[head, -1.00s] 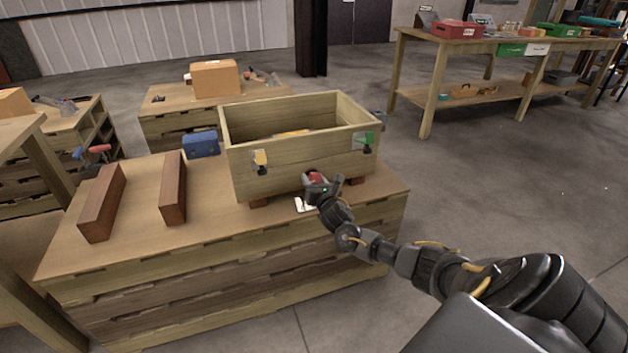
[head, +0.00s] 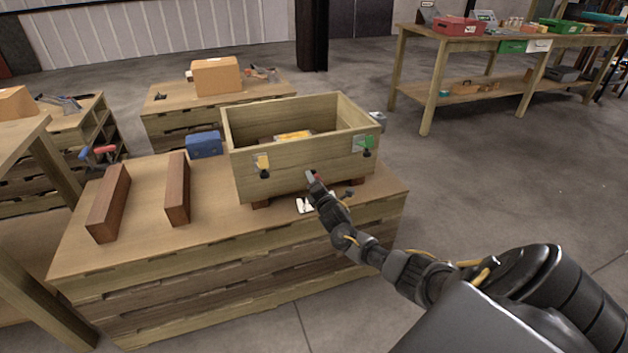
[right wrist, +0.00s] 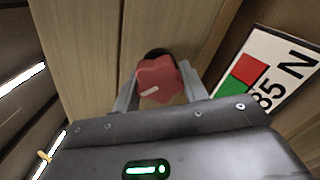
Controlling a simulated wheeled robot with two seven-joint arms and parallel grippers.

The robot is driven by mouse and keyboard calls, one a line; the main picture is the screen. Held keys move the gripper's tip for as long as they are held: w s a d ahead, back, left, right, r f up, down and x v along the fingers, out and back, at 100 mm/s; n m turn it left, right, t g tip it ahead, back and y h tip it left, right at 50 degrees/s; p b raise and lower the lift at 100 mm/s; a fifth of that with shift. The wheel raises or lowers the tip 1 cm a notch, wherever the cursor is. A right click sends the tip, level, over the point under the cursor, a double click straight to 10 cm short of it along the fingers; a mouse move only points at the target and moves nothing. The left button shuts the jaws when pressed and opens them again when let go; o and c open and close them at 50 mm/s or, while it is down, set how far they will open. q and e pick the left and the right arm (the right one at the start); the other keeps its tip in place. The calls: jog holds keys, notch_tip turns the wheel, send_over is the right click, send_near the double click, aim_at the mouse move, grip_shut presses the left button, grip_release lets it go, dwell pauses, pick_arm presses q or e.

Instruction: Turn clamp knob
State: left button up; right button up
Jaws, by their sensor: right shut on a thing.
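The red clamp knob (right wrist: 158,80) has a lobed rim and a pale mark on its face. It sits against a wooden surface in the right wrist view. My right gripper (right wrist: 160,90) is shut on it, one finger on each side. In the head view my right gripper (head: 312,180) is at the front of the wooden box (head: 300,178), near its lower edge, and mostly hides the knob. My left gripper is not in view.
The box stands on small blocks on a wooden crate-like table (head: 150,215). A white label (right wrist: 268,80) with red and green squares is beside the knob. Two brown beams (head: 108,203) and a blue case (head: 205,144) lie left of the box.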

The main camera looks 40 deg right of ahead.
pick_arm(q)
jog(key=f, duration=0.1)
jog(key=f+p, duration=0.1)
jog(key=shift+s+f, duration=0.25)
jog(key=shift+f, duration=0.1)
pick_arm(e)
jog(key=m, duration=0.5)
jog(key=shift+r+m, duration=0.1)
jog(key=shift+m, duration=0.2)
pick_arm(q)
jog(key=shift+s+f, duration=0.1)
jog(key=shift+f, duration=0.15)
pick_arm(e)
jog(key=o, duration=1)
jog(key=shift+s, duration=0.1)
